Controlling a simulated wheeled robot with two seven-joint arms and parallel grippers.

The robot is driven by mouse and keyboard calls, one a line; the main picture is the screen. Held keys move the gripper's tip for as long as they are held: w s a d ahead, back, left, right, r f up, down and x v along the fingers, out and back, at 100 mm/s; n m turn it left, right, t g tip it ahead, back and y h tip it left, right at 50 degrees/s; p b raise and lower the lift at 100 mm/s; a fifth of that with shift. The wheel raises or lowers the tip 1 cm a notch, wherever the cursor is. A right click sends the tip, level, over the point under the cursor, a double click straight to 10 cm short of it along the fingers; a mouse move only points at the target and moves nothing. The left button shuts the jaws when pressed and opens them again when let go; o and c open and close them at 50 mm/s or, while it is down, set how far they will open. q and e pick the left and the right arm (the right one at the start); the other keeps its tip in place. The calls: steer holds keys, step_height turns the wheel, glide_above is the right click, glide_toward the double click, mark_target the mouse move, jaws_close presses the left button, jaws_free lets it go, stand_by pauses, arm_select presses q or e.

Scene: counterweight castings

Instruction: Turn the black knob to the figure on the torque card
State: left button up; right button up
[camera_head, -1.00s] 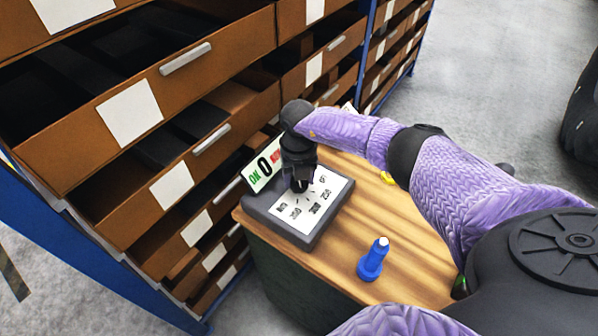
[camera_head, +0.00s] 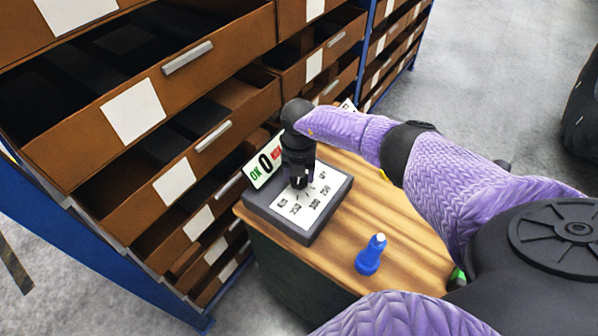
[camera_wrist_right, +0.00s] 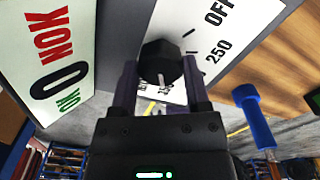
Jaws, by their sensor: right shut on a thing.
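The black knob (camera_wrist_right: 160,60) is many-sided, with a pale pointer mark on its face. It stands on the white dial face (camera_head: 318,205) of a dark grey box (camera_head: 283,228). In the head view the dial shows OFF, 250, 300, 350 and a blurred figure at the left. My right gripper (camera_head: 299,178) points down over the dial. In the right wrist view its fingers (camera_wrist_right: 162,84) are shut on the knob from both sides. I cannot tell which figure the pointer meets. I cannot make out a torque card with a readable figure. My left gripper is not in view.
A sign (camera_head: 264,164) reading OK 0 NOK stands behind the box. Drawer shelving (camera_head: 190,60) rises close behind and left. A partly hidden white card (camera_head: 347,106) shows behind my arm.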

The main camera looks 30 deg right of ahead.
steer(key=shift+r, duration=0.1)
steer(key=o, duration=1.2)
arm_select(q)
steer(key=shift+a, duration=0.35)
arm_select(e)
steer(key=shift+o, duration=0.4)
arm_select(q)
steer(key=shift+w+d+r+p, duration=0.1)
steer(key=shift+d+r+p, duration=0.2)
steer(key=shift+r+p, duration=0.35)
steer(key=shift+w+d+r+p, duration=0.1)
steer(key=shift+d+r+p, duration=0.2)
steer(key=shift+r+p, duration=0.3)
arm_select(e)
step_height(320, 180, up, 10)
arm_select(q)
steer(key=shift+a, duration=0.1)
